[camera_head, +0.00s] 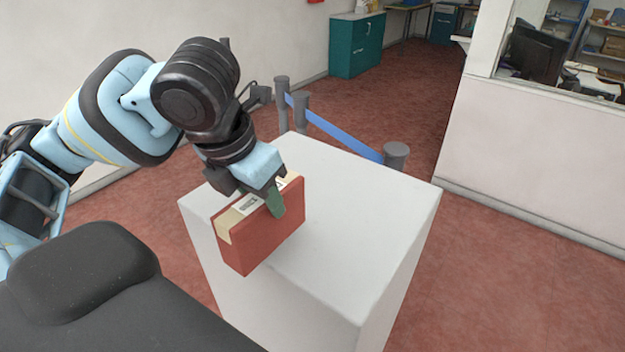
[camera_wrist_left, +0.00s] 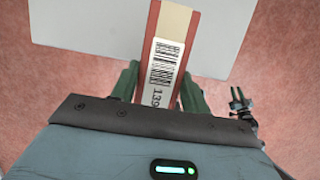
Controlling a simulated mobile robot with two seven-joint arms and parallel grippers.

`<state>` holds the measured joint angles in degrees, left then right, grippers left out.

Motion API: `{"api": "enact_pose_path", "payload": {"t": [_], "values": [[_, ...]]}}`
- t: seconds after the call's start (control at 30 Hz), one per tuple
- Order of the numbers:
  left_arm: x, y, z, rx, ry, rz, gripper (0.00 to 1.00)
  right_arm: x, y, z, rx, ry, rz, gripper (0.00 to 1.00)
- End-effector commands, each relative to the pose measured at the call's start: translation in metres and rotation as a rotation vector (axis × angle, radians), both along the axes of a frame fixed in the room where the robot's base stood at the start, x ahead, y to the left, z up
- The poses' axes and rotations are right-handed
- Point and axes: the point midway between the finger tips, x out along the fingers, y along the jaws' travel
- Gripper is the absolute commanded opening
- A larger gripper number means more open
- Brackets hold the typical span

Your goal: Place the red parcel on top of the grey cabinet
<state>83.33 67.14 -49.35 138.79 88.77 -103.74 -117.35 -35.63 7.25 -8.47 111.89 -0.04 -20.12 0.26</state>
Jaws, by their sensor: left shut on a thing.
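The red parcel (camera_head: 264,239) is a box with a tan top edge and a white barcode label, which also shows in the left wrist view (camera_wrist_left: 203,38). My left gripper (camera_head: 274,197) is shut on the parcel from above, with one green finger on each side of it. The parcel is upright at the near left part of the grey cabinet (camera_head: 367,215), a pale block with a bare flat top. The parcel's near end reaches past the cabinet's edge. I cannot tell whether its underside touches the top.
Grey posts (camera_head: 396,156) with a blue belt (camera_head: 335,130) stand just behind the cabinet. A white half-wall (camera_head: 550,140) with a window is at the right. Red carpet (camera_head: 500,270) is clear at the right.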

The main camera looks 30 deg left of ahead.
Motion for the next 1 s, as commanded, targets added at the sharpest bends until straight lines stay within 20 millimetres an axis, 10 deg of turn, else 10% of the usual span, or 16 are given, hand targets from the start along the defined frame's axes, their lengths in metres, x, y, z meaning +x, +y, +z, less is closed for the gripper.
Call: {"api": "enact_pose_path", "payload": {"t": [0.5, 1.0], "values": [[0.108, 0.001, -0.011, 0.0, 0.003, 0.002, 0.0, -0.002, 0.005, -0.005, 0.013, 0.01, -0.006, 0.26], [0.126, 0.002, -0.022, 0.003, 0.005, 0.002, 0.0, -0.006, 0.005, -0.009, 0.013, 0.021, -0.006, 0.26]]}}
